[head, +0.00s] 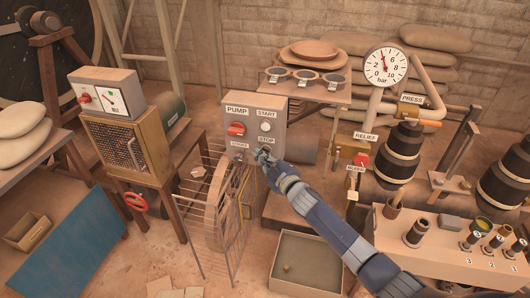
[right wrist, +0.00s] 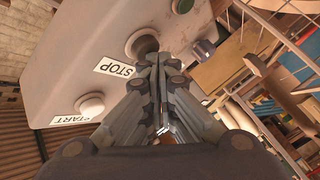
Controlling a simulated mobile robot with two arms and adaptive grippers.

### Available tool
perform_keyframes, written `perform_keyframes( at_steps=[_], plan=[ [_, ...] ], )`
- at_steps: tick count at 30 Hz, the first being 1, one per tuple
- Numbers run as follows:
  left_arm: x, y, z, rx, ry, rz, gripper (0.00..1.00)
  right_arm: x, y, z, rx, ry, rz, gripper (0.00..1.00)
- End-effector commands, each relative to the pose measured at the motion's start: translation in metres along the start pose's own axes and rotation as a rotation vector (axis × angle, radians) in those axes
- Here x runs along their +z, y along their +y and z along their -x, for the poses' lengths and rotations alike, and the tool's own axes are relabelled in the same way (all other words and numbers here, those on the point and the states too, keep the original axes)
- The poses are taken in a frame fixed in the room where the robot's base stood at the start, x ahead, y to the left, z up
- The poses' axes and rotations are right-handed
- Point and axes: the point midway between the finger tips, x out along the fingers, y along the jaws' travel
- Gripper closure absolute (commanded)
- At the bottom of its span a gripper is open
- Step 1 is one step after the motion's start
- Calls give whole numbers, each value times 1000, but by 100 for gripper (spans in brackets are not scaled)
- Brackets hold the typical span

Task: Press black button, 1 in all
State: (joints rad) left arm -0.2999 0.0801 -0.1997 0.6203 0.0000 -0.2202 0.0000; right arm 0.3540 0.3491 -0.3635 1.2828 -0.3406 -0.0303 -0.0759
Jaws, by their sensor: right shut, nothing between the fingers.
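The grey pump box (head: 251,112) carries START and STOP labels. The black button (right wrist: 142,42) sits beside the STOP label (right wrist: 115,68) in the right wrist view, partly hidden by my fingers. My right gripper (head: 261,154) is shut and empty, with its fingertips at the black button, just below the STOP label in the head view. The fingertips (right wrist: 149,60) overlap the button's near edge in the right wrist view; I cannot tell whether they touch it. In the head view the gripper covers the button. My left gripper is not in view.
A white START button (head: 266,127) is above STOP, and a red PUMP switch (head: 236,129) is to the left. A metal knob (right wrist: 203,49) is close to my fingers. A spoked wheel (head: 216,203) stands left of my gripper; an open tray (head: 306,262) lies below.

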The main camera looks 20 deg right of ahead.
Motion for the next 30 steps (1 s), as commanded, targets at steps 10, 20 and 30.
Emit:
perform_keyframes(
  at_steps=[10, 20, 30],
  plan=[
    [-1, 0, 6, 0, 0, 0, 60, -6, -7, 10, 0, -1, -1, 100],
    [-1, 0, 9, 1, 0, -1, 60, -11, -11, 15, -2, 0, -2, 100],
    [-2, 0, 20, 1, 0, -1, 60, -28, -28, 38, -1, 0, -4, 100]
  ],
)
